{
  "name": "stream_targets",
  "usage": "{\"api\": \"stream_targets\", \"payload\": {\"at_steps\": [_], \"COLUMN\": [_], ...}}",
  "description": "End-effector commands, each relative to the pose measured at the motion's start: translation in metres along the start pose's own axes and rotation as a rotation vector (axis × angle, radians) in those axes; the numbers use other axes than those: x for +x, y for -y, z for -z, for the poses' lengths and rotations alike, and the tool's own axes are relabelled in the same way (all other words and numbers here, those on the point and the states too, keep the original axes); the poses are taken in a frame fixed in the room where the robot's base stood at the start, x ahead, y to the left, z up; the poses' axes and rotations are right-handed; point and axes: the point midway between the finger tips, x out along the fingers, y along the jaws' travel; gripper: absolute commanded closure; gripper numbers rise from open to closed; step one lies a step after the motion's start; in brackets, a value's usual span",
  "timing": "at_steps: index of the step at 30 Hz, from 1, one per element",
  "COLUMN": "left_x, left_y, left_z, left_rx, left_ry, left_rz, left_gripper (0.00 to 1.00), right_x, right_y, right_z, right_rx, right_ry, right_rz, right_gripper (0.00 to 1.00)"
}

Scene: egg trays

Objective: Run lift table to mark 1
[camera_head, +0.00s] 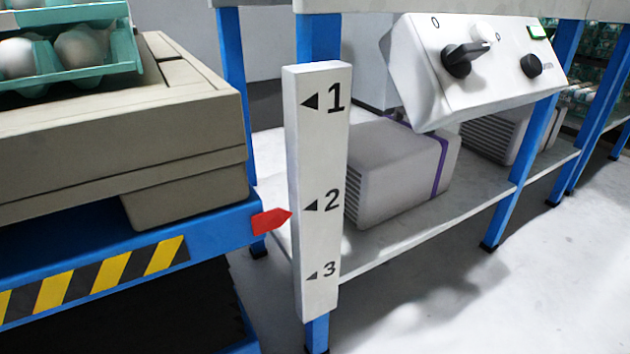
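A white upright scale (319,240) is fixed on a blue post, with black marks 1 at the top, 2 in the middle and 3 at the bottom. The lift table (215,230) stands at the left, blue with a yellow-and-black striped edge. Its red pointer (270,221) points right at the scale, slightly below mark 2 and well below mark 1. A white control box (480,95) at the upper right has a black rotary knob (457,62) and a smaller black knob (531,66). Neither gripper is in view.
The lift table carries a beige box (190,105) with a teal egg tray (125,52) on it. A grey unit (400,170) with a purple band sits on the lower shelf (430,230) behind the scale. The floor at the lower right is clear.

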Motion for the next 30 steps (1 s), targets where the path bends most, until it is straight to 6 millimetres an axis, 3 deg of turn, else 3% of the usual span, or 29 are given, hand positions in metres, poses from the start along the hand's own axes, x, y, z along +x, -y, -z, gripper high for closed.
{"api": "stream_targets", "payload": {"at_steps": [1, 11, 30], "left_x": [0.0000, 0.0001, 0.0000], "left_y": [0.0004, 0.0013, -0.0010], "left_z": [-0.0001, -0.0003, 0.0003], "left_rx": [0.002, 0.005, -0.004], "left_ry": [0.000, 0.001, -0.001], "left_rz": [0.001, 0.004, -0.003], "left_gripper": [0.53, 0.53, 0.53], "right_x": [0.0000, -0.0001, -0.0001], "right_y": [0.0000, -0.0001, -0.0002], "right_z": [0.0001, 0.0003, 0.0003], "right_rx": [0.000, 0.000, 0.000], "right_ry": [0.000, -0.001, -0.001], "right_rz": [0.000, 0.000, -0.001], "right_gripper": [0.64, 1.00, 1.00]}}
